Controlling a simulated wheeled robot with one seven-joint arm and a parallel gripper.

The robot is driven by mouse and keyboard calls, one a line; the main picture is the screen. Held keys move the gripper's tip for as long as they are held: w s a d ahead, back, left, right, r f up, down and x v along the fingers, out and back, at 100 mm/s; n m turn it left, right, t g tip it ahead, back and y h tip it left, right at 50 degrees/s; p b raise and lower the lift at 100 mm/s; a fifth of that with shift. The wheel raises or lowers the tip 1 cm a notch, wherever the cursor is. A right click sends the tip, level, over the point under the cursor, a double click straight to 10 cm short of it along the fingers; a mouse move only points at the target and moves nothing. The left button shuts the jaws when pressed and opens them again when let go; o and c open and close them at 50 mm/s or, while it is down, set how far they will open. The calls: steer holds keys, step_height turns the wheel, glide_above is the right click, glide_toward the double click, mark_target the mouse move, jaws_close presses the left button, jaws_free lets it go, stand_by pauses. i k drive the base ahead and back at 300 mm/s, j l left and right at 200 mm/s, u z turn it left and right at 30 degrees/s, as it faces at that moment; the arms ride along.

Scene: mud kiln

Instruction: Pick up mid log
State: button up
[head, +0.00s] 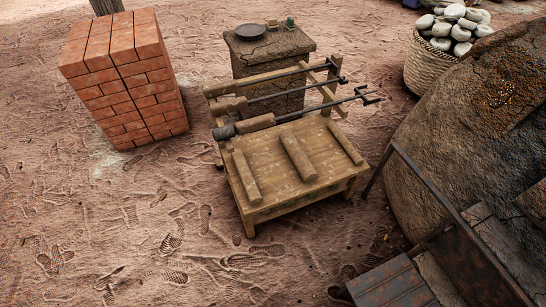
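The mid log (298,157) is a short brown wooden piece lying on the low wooden table (279,200). It lies lengthwise from back to front near the middle of the tabletop. A left log (246,177) and a thinner right log (344,143) lie on either side of it, with bare wood between them. My gripper is not in view.
A rack with long iron tools (316,106) stands along the table's back edge. Behind it is a mud block (268,55) with a dark plate. A brick stack (124,82) stands left; a stone-filled basket (432,72) and mud kiln (465,140) right. Front-left ground is clear.

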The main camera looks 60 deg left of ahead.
mark_target(254, 196)
steer(key=l+u, duration=0.2)
steer(key=u, duration=1.5)
